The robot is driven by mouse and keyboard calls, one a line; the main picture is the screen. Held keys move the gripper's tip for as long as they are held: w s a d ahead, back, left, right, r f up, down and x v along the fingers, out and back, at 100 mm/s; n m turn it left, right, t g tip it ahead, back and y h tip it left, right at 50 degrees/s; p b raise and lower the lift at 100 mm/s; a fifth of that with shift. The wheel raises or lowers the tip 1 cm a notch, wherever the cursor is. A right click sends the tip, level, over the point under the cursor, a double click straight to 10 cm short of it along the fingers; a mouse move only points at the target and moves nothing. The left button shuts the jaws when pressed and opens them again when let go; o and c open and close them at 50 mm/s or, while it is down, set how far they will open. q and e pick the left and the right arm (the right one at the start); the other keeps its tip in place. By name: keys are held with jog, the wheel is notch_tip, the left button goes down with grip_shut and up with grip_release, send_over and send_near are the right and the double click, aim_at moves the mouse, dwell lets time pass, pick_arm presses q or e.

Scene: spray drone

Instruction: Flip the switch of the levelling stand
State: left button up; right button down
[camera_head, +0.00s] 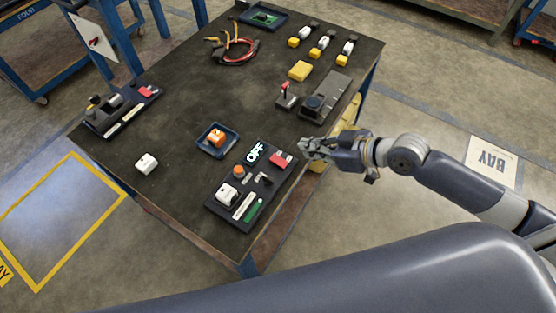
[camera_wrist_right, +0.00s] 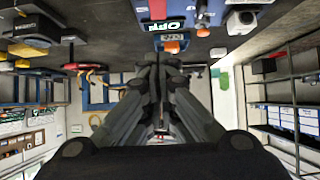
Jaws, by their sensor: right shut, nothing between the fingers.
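A dark stand (camera_head: 221,205) lies near the front corner of the table in the head view. It carries a lit OFF sign (camera_head: 256,152), a red block (camera_head: 282,160), an orange knob (camera_head: 239,171), a small lever-like switch (camera_head: 264,178), a white block and a green strip. I take it to be the levelling stand. The OFF sign (camera_wrist_right: 169,26) also shows in the right wrist view. My right gripper (camera_head: 303,148) is shut and empty, just right of the stand's far end, apart from the switch. My left gripper is not in view.
A blue tray (camera_head: 205,151) with an orange part sits left of the stand. A small red-topped lever (camera_head: 285,92) and a dark box (camera_head: 327,95) stand behind my right gripper. A white block (camera_head: 146,163) lies left. The table's middle is clear.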

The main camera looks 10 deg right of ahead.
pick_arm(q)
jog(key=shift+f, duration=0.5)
pick_arm(e)
jog(key=shift+a+r, duration=0.1)
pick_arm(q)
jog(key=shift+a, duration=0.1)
pick_arm(e)
send_over(280, 161)
jog(key=s, duration=0.1)
jog(key=f, duration=0.5)
jog(key=shift+d, duration=0.4)
jog(key=f, duration=0.2)
jog(key=w+a+f, duration=0.1)
jog(key=shift+f, duration=0.8)
